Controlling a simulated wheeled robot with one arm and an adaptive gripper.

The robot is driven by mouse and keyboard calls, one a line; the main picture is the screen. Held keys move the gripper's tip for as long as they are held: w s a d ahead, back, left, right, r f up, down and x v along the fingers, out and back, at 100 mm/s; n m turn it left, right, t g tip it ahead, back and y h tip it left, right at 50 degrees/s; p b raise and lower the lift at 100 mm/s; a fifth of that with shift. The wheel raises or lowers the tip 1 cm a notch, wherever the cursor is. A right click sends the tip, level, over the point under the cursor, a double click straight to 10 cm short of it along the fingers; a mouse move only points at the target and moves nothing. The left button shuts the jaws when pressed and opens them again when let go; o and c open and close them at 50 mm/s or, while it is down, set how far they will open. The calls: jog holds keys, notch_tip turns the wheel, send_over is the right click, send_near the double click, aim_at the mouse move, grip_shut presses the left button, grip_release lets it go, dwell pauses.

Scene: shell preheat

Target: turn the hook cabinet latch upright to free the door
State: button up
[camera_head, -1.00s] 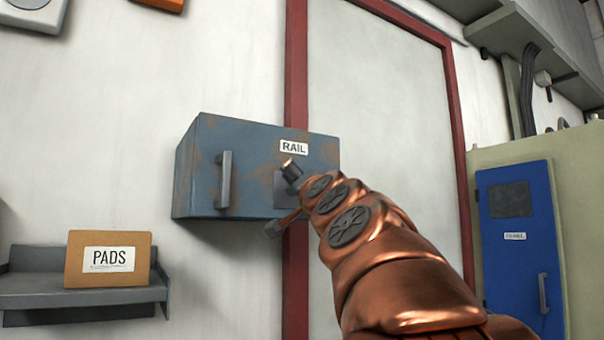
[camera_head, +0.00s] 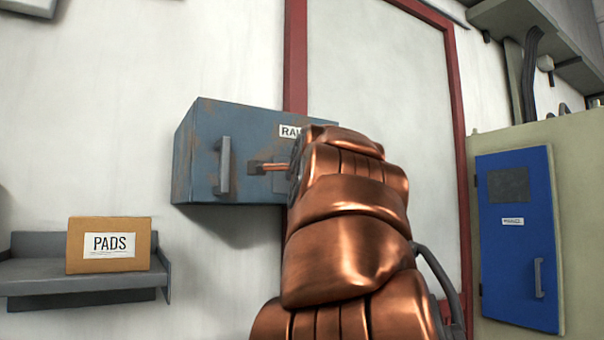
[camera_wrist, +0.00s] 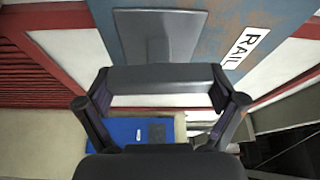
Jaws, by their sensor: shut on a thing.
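The blue-grey, rust-marked cabinet (camera_head: 250,122) hangs on the wall, its door closed, with a grey handle (camera_head: 224,166) at the left and a RAIL label. In the wrist view, my gripper (camera_wrist: 162,78) is shut at the latch, close to the grey latch plate (camera_wrist: 185,30); a small grey latch part (camera_wrist: 160,50) shows behind the fingers. Its turning angle is hard to tell there.
A PADS box (camera_head: 140,252) stands on a grey shelf (camera_head: 80,287) at lower left. A blue-doored cabinet (camera_head: 515,230) stands at the right. A red frame (camera_head: 296,55) runs up the wall behind the RAIL cabinet. The wall below that cabinet is clear.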

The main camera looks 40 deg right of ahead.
jog(key=shift+m, duration=0.5)
jog(key=o, duration=0.8)
jog(key=shift+s, duration=0.15)
jog(key=shift+v, duration=3.6)
jog(key=shift+r, duration=0.1)
